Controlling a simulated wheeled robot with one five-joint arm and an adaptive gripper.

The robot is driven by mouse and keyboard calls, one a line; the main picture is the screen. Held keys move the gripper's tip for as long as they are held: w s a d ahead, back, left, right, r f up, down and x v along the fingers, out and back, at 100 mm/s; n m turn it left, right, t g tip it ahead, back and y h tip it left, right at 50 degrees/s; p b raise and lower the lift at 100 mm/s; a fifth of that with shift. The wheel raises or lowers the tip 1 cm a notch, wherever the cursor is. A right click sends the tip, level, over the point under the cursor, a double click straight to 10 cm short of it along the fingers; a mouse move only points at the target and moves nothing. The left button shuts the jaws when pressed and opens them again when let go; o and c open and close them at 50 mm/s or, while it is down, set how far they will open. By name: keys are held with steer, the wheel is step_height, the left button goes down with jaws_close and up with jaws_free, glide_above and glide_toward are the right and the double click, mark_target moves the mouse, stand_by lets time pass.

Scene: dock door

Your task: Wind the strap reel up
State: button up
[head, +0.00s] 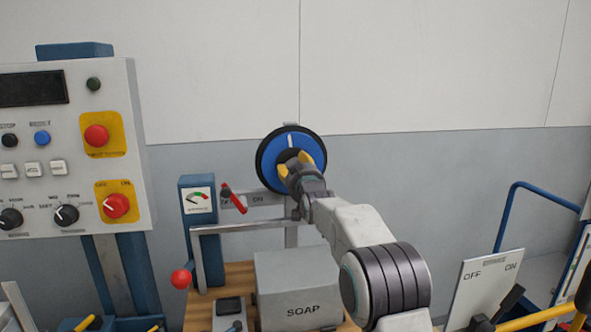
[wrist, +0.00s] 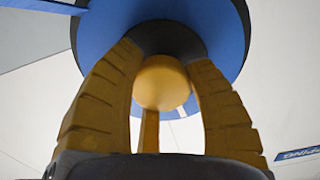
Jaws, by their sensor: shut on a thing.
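The strap reel (head: 272,172) is a round blue disc with a black rim and a white mark near its top. It stands on a grey post against the wall. In the wrist view the blue disc (wrist: 225,30) fills the top. The fingers and wrist hide part of the hub and the reel's lower right.
A control panel (head: 70,205) with buttons and knobs stands at the left. A gauge box (head: 198,201), a red lever (head: 233,197) and a grey SOAP box (head: 296,285) are below the reel. An OFF/ON switch plate (head: 485,285) and blue rail (head: 507,215) stand at the right.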

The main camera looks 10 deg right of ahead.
steer(key=shift+f, duration=0.15)
steer(key=shift+c, duration=1.4)
steer(key=shift+f+m+b, duration=0.2)
steer(key=shift+m+b, duration=0.1)
steer(key=shift+b, duration=0.25)
steer(key=shift+r+m, duration=0.1)
steer(key=shift+m, duration=0.4)
steer(key=o, duration=1.3)
steer(key=shift+r, duration=0.1)
steer(key=shift+s+r, duration=0.1)
steer(key=shift+s, duration=5.85)
